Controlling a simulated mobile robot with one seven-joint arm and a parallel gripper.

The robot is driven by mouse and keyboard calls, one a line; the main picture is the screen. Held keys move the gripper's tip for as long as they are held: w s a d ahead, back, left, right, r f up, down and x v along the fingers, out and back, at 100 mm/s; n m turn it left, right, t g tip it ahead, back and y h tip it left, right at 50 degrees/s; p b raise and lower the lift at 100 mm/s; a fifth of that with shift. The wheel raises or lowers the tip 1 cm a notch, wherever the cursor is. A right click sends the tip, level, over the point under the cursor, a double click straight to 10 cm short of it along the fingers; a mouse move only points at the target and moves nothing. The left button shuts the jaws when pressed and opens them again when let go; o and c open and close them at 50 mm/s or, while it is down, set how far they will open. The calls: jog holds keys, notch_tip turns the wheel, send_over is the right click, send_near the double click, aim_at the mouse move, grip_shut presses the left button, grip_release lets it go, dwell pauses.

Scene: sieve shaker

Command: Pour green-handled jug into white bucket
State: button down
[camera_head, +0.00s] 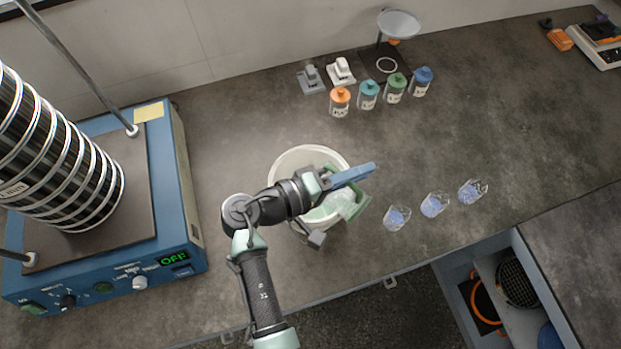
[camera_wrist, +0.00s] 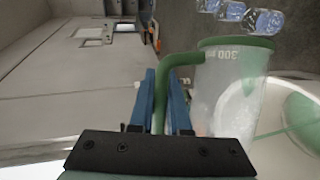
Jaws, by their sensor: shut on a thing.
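The white bucket (camera_head: 292,160) stands on the bench in the middle of the head view, with my arm reaching over it. My gripper (camera_head: 360,173) has blue fingers and is shut on the handle of the green-handled jug (camera_head: 348,203). In the wrist view the jug (camera_wrist: 225,95) is clear, with a green rim and a 300 mark, and its green handle lies between the blue fingers (camera_wrist: 168,100). The jug is held at the bucket's right side, partly over the opening. The bucket's rim and inside (camera_wrist: 298,92) show behind it. Pale green-white shapes are visible inside the bucket.
Three clear beakers with blue contents (camera_head: 434,204) stand right of the bucket. Several coloured-lid bottles (camera_head: 368,95) stand behind it. A blue sieve shaker (camera_head: 180,180) with a tall sieve stack is at left. The bench's front edge is close to the bucket.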

aim_at(357, 192)
jog(key=shift+w+a, duration=0.1)
jog(key=shift+a, duration=0.05)
jog(key=shift+w+a+f+n+b, duration=0.15)
jog(key=shift+w+a+n+b, duration=0.1)
jog(key=shift+n+b, duration=0.1)
jog(key=shift+s+d+r+m+p, duration=0.55)
jog(key=shift+s+d+r+p, duration=0.1)
jog(key=shift+p, duration=0.3)
jog(key=shift+s+d+f+m+y+b, duration=0.25)
jog(key=shift+s+d+f, duration=0.15)
jog(key=shift+f, duration=0.15)
jog(key=shift+s+d+f+m+y+b, duration=0.2)
jog(key=shift+s+d+f, duration=0.1)
jog(key=shift+d+f, duration=0.15)
jog(key=s+d+f+m+t+y+b, duration=0.2)
jog(key=d+f+m+b, duration=0.1)
jog(key=f+m+b, duration=0.2)
jog(key=s+d+f+m+t+y+b, duration=0.2)
jog(key=s+d+f+m+y+b, duration=0.1)
jog(key=f+b, duration=0.3)
jog(key=shift+s+d+f+m+t+y+b, duration=0.2)
jog(key=shift+s+f+m+t+y+b, duration=0.15)
jog(key=shift+m+b, duration=0.75)
jog(key=shift+n, duration=0.25)
